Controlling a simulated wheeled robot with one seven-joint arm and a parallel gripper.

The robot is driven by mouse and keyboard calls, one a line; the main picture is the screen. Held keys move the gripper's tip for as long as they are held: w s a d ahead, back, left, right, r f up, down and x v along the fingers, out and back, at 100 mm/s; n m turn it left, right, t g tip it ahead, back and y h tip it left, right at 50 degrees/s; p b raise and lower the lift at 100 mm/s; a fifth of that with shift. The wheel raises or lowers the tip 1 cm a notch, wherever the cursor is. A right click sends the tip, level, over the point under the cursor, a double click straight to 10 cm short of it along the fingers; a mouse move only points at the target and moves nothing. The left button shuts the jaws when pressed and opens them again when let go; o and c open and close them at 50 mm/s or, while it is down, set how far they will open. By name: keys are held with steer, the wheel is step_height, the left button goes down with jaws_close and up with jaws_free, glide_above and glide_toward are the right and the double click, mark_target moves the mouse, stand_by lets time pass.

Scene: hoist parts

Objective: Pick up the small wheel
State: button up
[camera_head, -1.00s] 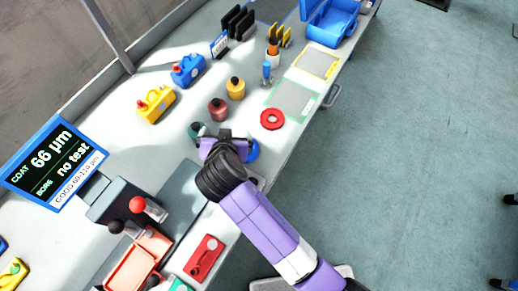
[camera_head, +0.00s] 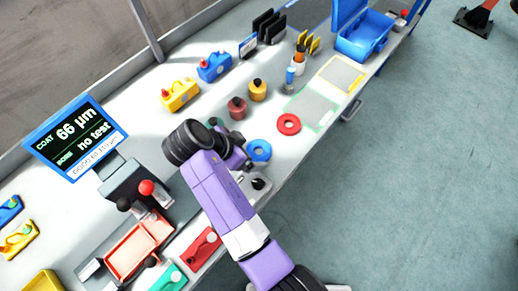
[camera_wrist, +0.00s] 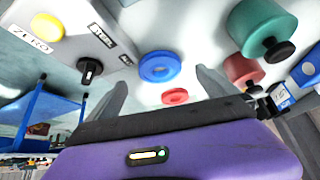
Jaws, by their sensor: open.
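In the wrist view the blue wheel (camera_wrist: 147,73) lies just beyond and between my fingertips, and the red wheel (camera_wrist: 175,90) lies farther off. My gripper (camera_wrist: 163,80) is open and empty, apart from both wheels. In the head view my gripper (camera_head: 238,158) is left of the blue wheel, its fingers mostly hidden.
A green cylinder (camera_wrist: 262,20) and a dark red one (camera_head: 237,110) stand near my gripper. A box with a black knob (camera_wrist: 90,68) and yellow button is on the other side. A yellow-topped pot (camera_head: 257,92), gauge display (camera_head: 76,138) and blue bin (camera_head: 362,45) stand around.

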mark_target(260, 152)
steer(key=x, duration=0.4)
steer(key=shift+d+f+p, duration=0.1)
steer(key=shift+f+p, duration=0.05)
steer(key=shift+p, duration=0.25)
steer(key=shift+c, duration=0.2)
steer(key=c, duration=2.1)
